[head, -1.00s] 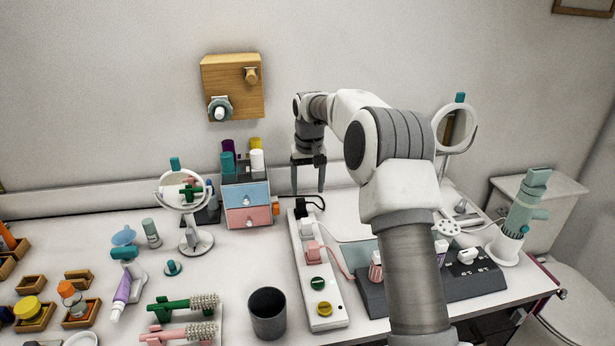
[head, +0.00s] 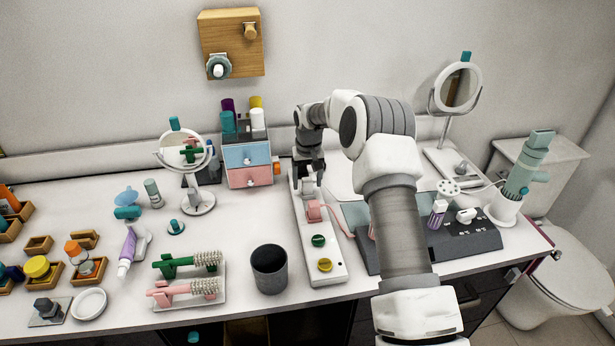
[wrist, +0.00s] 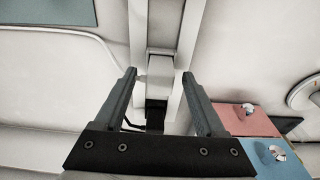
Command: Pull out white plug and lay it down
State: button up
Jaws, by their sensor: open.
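The white plug (wrist: 160,70) sits in the white power strip (head: 327,268), towards its far end. In the wrist view it lies between the two fingers of my gripper (wrist: 160,76), with a gap on each side. A black plug (wrist: 156,113) is beside it, nearer the wall. In the head view my gripper (head: 307,184) is low over the far part of the strip, and its fingers partly hide the white plug. The gripper is open and holds nothing.
The drawer box (head: 248,160) stands close left of my gripper. A dark cup (head: 269,269) stands left of the strip; a grey tray (head: 480,237) lies right.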

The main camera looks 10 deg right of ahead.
aim_at(307, 179)
jog(key=shift+c, duration=0.3)
grip_shut()
jog(key=c, duration=0.5)
grip_release()
jog(key=shift+c, duration=0.2)
grip_shut()
jog(key=shift+r, duration=0.15)
dwell(0.5)
jog(key=shift+r+p, duration=1.1)
jog(key=shift+r, duration=0.85)
